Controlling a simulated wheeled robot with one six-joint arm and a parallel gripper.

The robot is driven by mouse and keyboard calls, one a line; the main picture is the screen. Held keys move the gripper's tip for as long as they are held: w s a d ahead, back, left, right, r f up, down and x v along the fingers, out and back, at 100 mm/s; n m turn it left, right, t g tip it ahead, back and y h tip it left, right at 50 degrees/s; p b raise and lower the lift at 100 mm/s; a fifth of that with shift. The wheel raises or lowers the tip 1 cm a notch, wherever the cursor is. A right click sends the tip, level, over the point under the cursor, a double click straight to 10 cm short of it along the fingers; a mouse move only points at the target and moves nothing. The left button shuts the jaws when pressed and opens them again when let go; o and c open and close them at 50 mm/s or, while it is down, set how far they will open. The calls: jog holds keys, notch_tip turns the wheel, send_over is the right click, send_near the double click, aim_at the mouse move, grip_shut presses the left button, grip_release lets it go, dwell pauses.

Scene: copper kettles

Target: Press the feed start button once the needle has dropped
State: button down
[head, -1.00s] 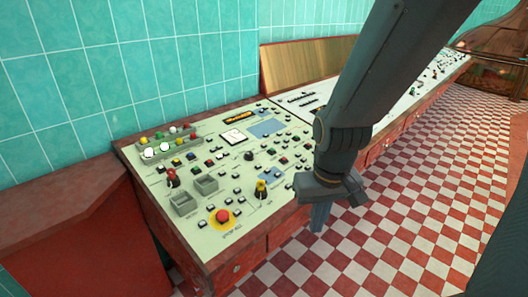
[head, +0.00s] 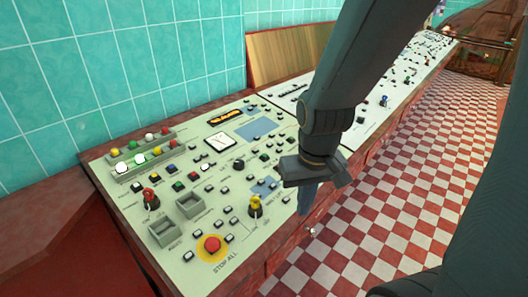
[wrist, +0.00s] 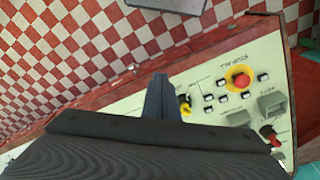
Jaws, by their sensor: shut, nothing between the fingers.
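The cream control panel (head: 130,195) is seen from above in the head view, set in a red console. A square white dial (head: 220,142) sits in its upper middle; its needle is too small to read. Many small buttons cover the panel, among them a green one (head: 179,186) and a red one (head: 193,175). I cannot read which is the feed start button. My gripper (head: 307,205) is shut and empty, pointing down near the panel's right front edge, right of the yellow-topped lever (head: 255,206).
A red STOP ALL button (head: 213,244) on a yellow disc sits near the front edge. A red-topped lever (head: 151,197), grey bins (head: 190,206) and raised lamp rows (head: 143,157) stand left. A second panel (head: 375,125) continues behind my arm. Checkered floor (head: 400,200) is open right.

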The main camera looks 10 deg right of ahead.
jog(key=r+n+t+y+p, duration=0.2)
jog(key=n+t+y+p, duration=0.2)
jog(key=n+t+p, duration=0.6)
send_over(265, 156)
jog(key=s+d+b, duration=0.2)
jog(key=s+b, duration=0.1)
jog(key=shift+f+n+g, duration=0.1)
jog(key=shift+n+g, duration=0.3)
jog(key=shift+n, duration=0.7)
jog(key=shift+f, duration=0.1)
jog(key=f+b, duration=0.2)
jog(key=w+f+b, duration=0.1)
jog(key=f+b, duration=0.1)
jog(key=f, duration=0.1)
jog(key=a+f+b, duration=0.1)
jog(key=f+b, duration=0.1)
jog(key=f, duration=0.1)
jog(key=shift+w+f, duration=0.2)
jog(key=shift+f, duration=0.05)
jog(key=shift+f, duration=0.1)
jog(key=shift+f+b, duration=0.3)
jog(key=shift+b, duration=0.15)
